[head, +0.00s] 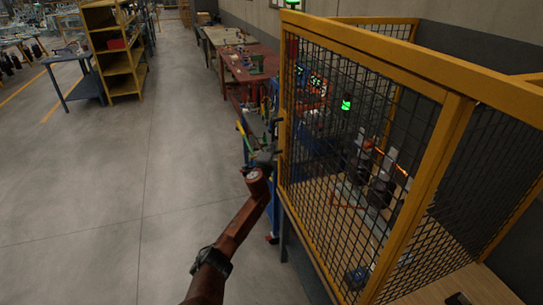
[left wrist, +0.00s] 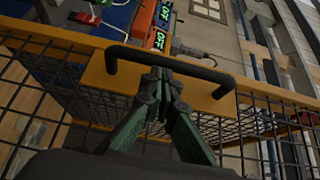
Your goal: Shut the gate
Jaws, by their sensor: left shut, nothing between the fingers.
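The gate appears to be the yellow-framed black mesh panel (head: 350,150) on the right in the head view. I cannot tell from here how far it stands from closed. A black bar handle (left wrist: 205,72) sits on its yellow frame (left wrist: 80,45) in the left wrist view. My left gripper (head: 266,157) is at the panel's left edge in the head view. In the left wrist view its green fingers (left wrist: 160,80) are shut and empty, with the tips close to the middle of the handle. Contact with the handle is unclear. My right gripper is not in view.
Behind the mesh are machine parts and a green-lit lamp (head: 346,104). A red-topped workbench (head: 248,65) stands along the wall beyond. A yellow shelf (head: 115,50) stands at the upper left. The grey floor (head: 120,180) left of the panel is clear.

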